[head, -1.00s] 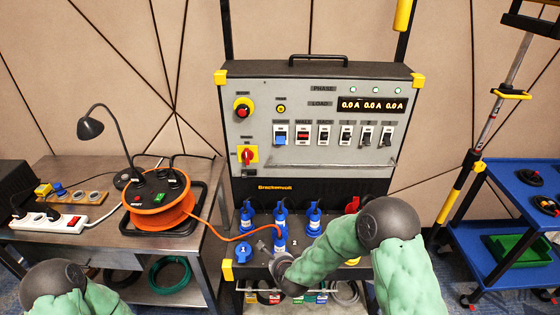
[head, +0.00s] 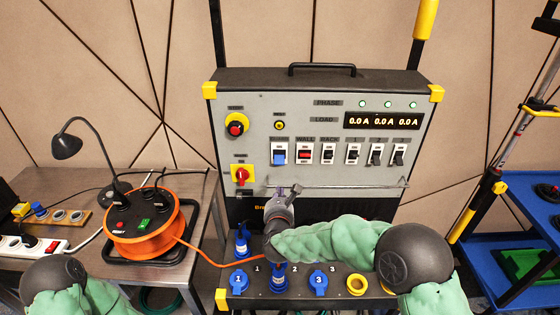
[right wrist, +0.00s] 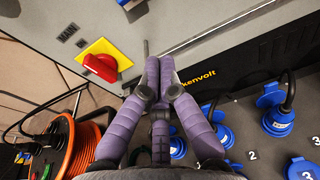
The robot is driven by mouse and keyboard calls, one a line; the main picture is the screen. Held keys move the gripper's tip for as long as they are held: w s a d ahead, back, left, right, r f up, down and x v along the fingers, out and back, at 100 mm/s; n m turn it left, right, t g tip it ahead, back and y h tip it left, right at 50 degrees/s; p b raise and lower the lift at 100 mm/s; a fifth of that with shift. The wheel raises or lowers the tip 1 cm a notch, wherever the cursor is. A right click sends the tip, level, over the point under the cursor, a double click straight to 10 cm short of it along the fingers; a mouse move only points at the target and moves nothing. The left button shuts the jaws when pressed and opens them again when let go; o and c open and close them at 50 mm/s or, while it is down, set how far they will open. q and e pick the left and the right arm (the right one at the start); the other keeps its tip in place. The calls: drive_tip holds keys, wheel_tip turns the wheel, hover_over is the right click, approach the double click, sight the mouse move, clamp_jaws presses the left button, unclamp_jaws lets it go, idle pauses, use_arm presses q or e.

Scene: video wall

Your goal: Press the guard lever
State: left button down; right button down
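A row of breaker levers crosses the grey panel (head: 240,108). At its left end is a wide blue lever (head: 279,156) whose label is too small to read. Beside it are a red lever (head: 305,155) and several black ones (head: 353,156). My right gripper (head: 284,191) is below the blue lever, apart from it, near the thin bar along the panel. In the right wrist view its purple fingers (right wrist: 159,62) are together and empty, beside the bar and right of a red knob on a yellow plate (right wrist: 100,65). My left gripper is out of view.
The thin bar (head: 345,186) stands across the panel's lower front. A red rotary knob (head: 242,175) is to the left. Blue plugs and sockets (head: 318,280) line the ledge below. An orange cable reel (head: 145,235) stands on the left table, a blue cart (head: 500,245) at right.

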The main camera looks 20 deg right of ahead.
sight(280, 171)
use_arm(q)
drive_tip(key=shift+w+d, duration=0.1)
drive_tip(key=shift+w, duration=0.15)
use_arm(e)
drive_tip(key=shift+w+d+r, duration=0.1)
drive_tip(key=shift+w+r, duration=0.15)
drive_tip(key=shift+w, duration=0.05)
drive_tip(key=shift+s, duration=0.1)
